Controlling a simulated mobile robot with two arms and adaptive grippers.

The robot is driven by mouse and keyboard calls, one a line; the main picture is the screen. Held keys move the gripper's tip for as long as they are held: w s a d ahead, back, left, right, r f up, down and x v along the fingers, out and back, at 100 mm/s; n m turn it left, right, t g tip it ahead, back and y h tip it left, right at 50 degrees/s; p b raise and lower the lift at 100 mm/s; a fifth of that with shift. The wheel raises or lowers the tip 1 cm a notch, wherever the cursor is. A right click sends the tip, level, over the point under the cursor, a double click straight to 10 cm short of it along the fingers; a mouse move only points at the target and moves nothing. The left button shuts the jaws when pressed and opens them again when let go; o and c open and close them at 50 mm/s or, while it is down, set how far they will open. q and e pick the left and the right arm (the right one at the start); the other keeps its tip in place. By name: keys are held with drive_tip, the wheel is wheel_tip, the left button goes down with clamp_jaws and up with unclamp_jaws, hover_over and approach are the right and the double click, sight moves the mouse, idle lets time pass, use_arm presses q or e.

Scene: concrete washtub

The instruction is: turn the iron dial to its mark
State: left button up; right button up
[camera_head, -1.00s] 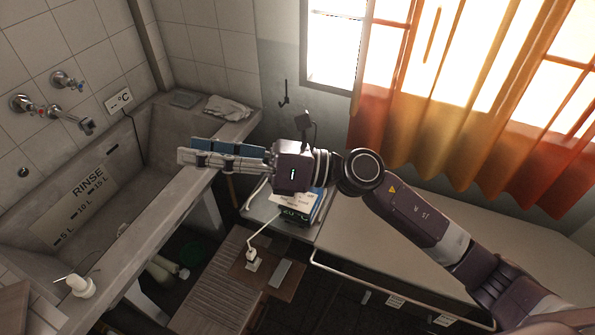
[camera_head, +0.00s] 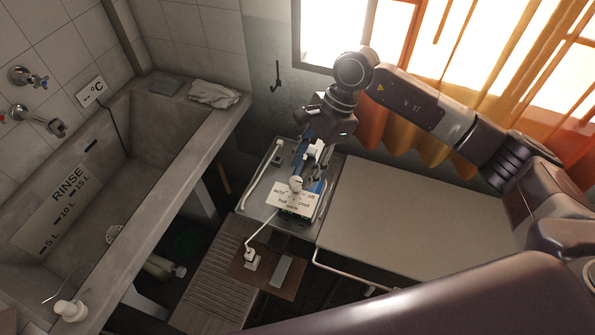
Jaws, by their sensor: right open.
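The iron dial is a small white round knob (camera_head: 296,184) on a pale card-like plate (camera_head: 293,203). Words around it appear to read auto, off, cool, warm and hot. Its pointer and mark are too small to tell. The plate is in front of a blue and dark body (camera_head: 308,214), partly hidden by my gripper, on a grey metal tray (camera_head: 262,211). My right gripper (camera_head: 308,172) is open and points down just behind the knob; whether it touches the knob I cannot tell. My left gripper is out of view.
A concrete washtub (camera_head: 180,190) fills the left, with a folded cloth (camera_head: 213,94) on its rim. A pale board (camera_head: 415,215) lies right of the tray. A socket with a white plug (camera_head: 251,260) is on a wooden top in front. Orange curtains (camera_head: 400,120) hang behind.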

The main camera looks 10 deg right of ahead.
sight(296, 180)
drive_tip(key=x, duration=0.2)
drive_tip(key=shift+w+a+f+p, duration=0.1)
drive_tip(key=shift+a+f+p, duration=0.1)
drive_tip(key=shift+f+p, duration=0.15)
drive_tip(key=shift+a+f, duration=0.25)
drive_tip(key=shift+f, duration=0.4)
clamp_jaws()
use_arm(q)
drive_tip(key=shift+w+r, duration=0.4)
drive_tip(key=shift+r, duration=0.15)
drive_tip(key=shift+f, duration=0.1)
